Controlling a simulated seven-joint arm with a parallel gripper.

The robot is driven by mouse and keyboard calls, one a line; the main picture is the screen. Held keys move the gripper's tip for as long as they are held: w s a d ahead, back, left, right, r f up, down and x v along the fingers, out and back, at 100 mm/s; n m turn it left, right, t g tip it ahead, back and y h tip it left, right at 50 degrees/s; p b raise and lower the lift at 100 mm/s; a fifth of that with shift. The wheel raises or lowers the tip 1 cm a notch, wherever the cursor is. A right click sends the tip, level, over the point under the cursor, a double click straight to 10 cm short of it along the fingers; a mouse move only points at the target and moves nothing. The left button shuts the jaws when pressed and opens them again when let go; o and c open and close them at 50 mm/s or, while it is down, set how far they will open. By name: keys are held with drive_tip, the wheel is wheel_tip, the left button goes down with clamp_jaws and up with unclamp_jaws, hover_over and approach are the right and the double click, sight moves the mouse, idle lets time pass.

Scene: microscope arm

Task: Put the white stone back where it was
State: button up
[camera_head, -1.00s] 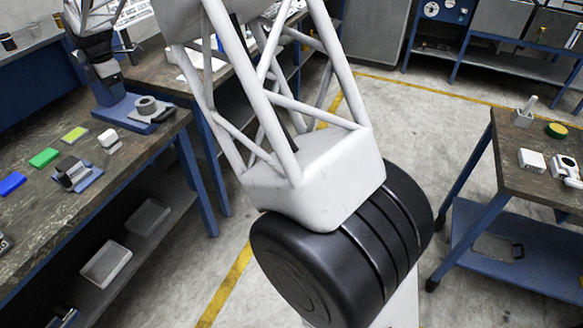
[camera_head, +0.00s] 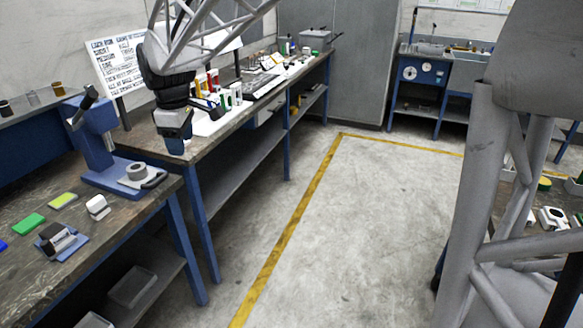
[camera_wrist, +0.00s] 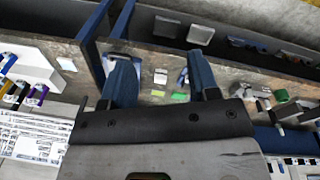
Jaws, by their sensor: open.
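A small white block (camera_head: 97,207), which looks like the white stone, lies on the left bench beside a yellow piece (camera_head: 63,201) and a green piece (camera_head: 29,224). My gripper (camera_head: 177,143) hangs in the air above the bench, right of the blue microscope-like stand (camera_head: 98,140) in the picture. In the wrist view my gripper (camera_wrist: 163,65) has its blue fingers spread, with nothing visible held between them. The white block (camera_wrist: 161,76) shows beyond and between them, well away from the fingers.
A small blue-based holder (camera_head: 60,242) stands on the bench near the white block. A grey ring-shaped part (camera_head: 140,172) sits on the stand's base. The far bench holds a rack and a lettered board (camera_head: 115,62). The right table (camera_head: 515,215) carries white items.

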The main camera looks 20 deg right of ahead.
drive_tip(key=s+d+f+m, duration=0.2)
drive_tip(key=s+d+m, duration=0.2)
drive_tip(key=s, duration=0.7)
drive_tip(key=s+d+f+m, duration=0.2)
drive_tip(key=s+d+m, duration=0.3)
drive_tip(key=s, duration=0.6)
drive_tip(key=s+d+f+m+t, duration=0.1)
drive_tip(key=s+d+m, duration=0.3)
drive_tip(key=s, duration=0.7)
drive_tip(key=shift+s+d+f, duration=0.3)
drive_tip(key=shift+d+f, duration=0.35)
drive_tip(key=shift+d, duration=0.6)
